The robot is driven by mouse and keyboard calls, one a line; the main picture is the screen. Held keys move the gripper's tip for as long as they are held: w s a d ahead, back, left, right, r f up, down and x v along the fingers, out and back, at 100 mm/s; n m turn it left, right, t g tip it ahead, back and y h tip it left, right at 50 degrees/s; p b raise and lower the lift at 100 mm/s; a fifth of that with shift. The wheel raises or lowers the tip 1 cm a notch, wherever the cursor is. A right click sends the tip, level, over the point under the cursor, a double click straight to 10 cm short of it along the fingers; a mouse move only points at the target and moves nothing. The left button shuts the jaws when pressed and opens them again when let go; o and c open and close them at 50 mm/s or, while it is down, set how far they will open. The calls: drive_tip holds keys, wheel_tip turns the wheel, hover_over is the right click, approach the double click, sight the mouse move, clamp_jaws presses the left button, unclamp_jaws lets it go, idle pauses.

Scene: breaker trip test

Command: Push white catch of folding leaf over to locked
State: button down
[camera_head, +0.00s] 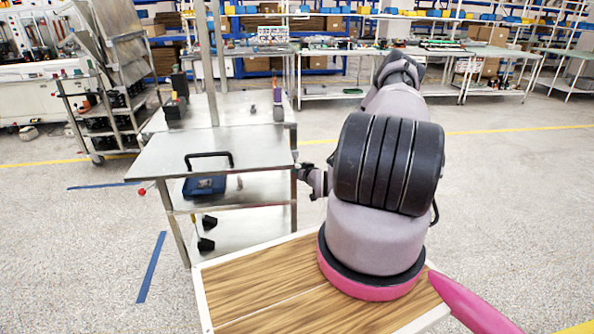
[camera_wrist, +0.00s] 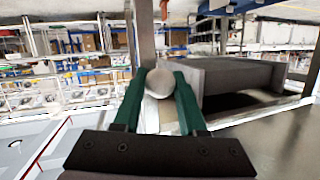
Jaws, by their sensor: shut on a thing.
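My gripper (camera_head: 303,171) is at the leaf's right edge near the post, small and partly hidden by my arm. In the wrist view, the green fingers of my gripper (camera_wrist: 162,75) are closed on a pale round knob (camera_wrist: 159,84), which looks like the white catch. Its base and locking seat are hidden. The catch is too small to make out in the head view.
The cart's posts (camera_head: 210,60) rise behind the leaf. A grey block-like bar (camera_wrist: 235,75) stands just right of my fingers in the wrist view. A blue box (camera_head: 204,187) is on the lower shelf. A wood-topped surface (camera_head: 265,280) is in front. Open floor lies right.

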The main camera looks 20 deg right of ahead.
sight(297, 164)
wheel_tip(297, 164, up, 3)
drive_tip(key=g, duration=0.4)
drive_tip(key=shift+m+y, duration=0.3)
drive_tip(key=shift+m, duration=0.1)
drive_tip(key=shift+w+d+r+m+g+y, duration=0.15)
drive_tip(key=shift+r+g, duration=0.25)
drive_tip(key=shift+g, duration=0.4)
drive_tip(key=shift+w+a+r+m+g+y, duration=0.1)
drive_tip(key=shift+r+g, duration=0.35)
drive_tip(key=shift+g, duration=0.35)
drive_tip(key=shift+w+d+r+m+g+y, duration=0.15)
drive_tip(key=shift+r+g, duration=0.25)
drive_tip(key=shift+g, duration=0.4)
drive_tip(key=shift+c, duration=2.3)
unclamp_jaws()
drive_tip(key=shift+a, duration=0.1)
drive_tip(key=v, duration=1)
drive_tip(key=shift+s+r, duration=0.15)
drive_tip(key=shift+r, duration=0.2)
